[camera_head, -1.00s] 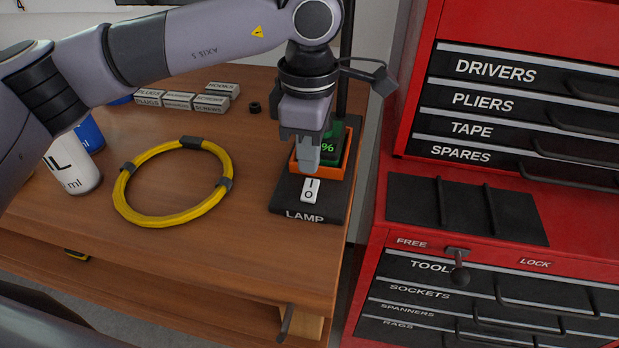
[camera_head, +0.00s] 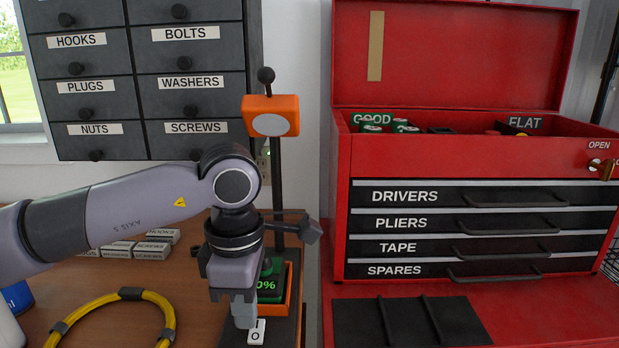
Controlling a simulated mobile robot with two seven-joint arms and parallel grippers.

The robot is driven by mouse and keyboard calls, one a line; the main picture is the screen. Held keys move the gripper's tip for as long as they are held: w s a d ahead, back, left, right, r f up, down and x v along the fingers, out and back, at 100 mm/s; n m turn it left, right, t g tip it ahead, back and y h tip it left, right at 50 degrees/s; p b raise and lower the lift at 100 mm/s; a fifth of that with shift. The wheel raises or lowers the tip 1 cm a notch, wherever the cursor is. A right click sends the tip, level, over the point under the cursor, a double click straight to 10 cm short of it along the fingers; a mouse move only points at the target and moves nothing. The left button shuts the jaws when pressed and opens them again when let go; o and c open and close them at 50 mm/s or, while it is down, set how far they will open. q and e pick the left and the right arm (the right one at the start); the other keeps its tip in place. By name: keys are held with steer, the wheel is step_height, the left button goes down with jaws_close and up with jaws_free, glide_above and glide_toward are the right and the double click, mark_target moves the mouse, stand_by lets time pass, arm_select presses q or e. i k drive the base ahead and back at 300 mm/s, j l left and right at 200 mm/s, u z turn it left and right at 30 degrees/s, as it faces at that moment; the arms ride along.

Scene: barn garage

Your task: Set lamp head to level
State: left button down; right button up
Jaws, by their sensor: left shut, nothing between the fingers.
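The lamp has an orange head (camera_head: 287,103) with a pale oval face toward me and a black knob (camera_head: 266,75) on top. It sits high on a black pole (camera_head: 278,180); I see no clear tilt. Low on the pole is an orange-framed green display (camera_head: 268,284) ending in "0%", partly hidden by my gripper. The white rocker switch (camera_head: 257,335) shows its "O" end. My left gripper (camera_head: 244,315) is shut and empty, pointing down at the switch's upper end; I cannot tell whether it touches. My right gripper is not in view.
A red tool chest (camera_head: 340,220) with its lid up stands close on the right. Small labelled drawers (camera_head: 88,86) hang on the wall behind left. A yellow cable ring (camera_head: 95,302) and small boxes (camera_head: 150,245) lie on the bench. The air around the lamp head is clear.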

mark_target(269, 115)
steer(key=k, duration=0.85)
